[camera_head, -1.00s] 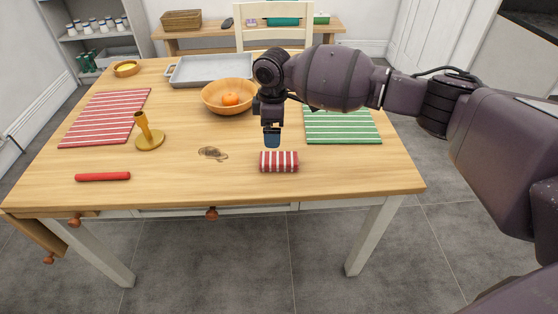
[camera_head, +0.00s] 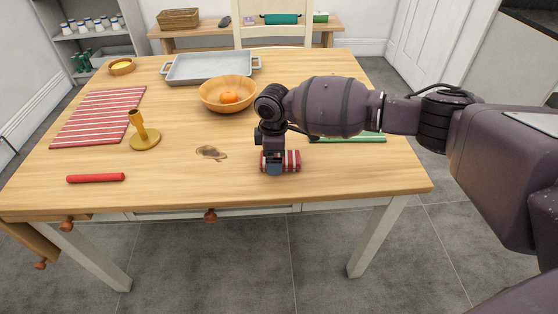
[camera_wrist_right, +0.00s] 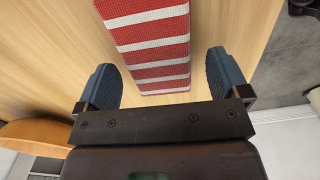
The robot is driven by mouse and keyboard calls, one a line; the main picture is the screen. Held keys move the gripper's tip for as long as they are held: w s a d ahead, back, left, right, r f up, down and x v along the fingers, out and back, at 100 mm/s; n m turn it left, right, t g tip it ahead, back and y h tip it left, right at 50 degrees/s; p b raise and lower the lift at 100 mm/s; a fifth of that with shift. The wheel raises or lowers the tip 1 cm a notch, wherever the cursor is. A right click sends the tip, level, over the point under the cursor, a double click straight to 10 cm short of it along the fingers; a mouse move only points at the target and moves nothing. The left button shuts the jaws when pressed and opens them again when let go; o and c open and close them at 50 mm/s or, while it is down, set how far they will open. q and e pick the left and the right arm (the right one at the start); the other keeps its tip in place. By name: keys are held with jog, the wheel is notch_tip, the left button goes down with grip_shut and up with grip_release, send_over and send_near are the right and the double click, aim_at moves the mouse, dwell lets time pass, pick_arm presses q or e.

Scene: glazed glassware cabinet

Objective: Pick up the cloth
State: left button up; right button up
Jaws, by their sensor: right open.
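The folded red-and-white striped cloth (camera_head: 293,161) lies on the wooden table near its front edge. My right gripper (camera_head: 273,168) is down at the cloth and hides part of it in the head view. In the right wrist view the cloth (camera_wrist_right: 150,40) lies between and beyond the two blue fingertips, with a gap on each side. The right gripper (camera_wrist_right: 162,82) is open and holds nothing. My left gripper is not in view.
A dark stain (camera_head: 211,152) lies left of the cloth. A candlestick (camera_head: 144,135), a red stick (camera_head: 96,178), a wooden bowl (camera_head: 226,95) with an orange fruit and a grey tray (camera_head: 208,68) stand around. The table's front right is clear.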

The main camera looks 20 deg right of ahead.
jog(key=shift+f, duration=0.6)
jog(key=shift+r, duration=0.1)
jog(key=shift+c, duration=0.2)
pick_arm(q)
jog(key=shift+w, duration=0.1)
pick_arm(e)
jog(key=c, duration=1)
jog(key=shift+o, duration=0.2)
notch_tip(320, 180, up, 10)
jog(key=shift+f+p, duration=0.2)
jog(key=shift+p, duration=0.9)
pick_arm(q)
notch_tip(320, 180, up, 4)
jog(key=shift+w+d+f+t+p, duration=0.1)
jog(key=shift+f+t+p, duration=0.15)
jog(key=shift+p, duration=0.75)
pick_arm(e)
notch_tip(320, 180, up, 10)
jog(key=shift+r, duration=0.2)
